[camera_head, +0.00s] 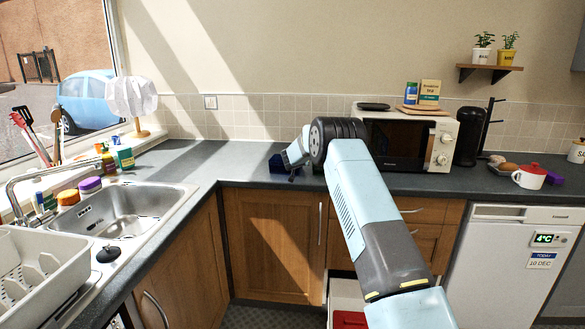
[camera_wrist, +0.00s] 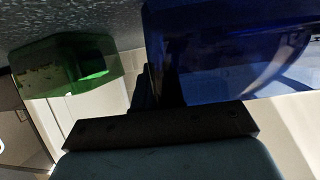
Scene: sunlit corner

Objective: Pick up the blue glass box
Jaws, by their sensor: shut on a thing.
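The blue glass box (camera_wrist: 225,50) is see-through and fills the upper right of the wrist view, close to the camera. In the head view a dark blue box (camera_head: 278,164) shows on the counter near the back corner, partly covered by my gripper (camera_head: 292,176). In the wrist view my gripper (camera_wrist: 158,90) is shut on the edge of the blue glass box, with one dark finger at its left side. The far finger is mostly hidden. I cannot tell whether the box touches the counter.
A green glass box (camera_wrist: 70,65) is left of the gripper in the wrist view. A microwave (camera_head: 408,140) stands right of my arm. The grey counter (camera_head: 215,160) is clear left of the gripper, up to the sink (camera_head: 120,212).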

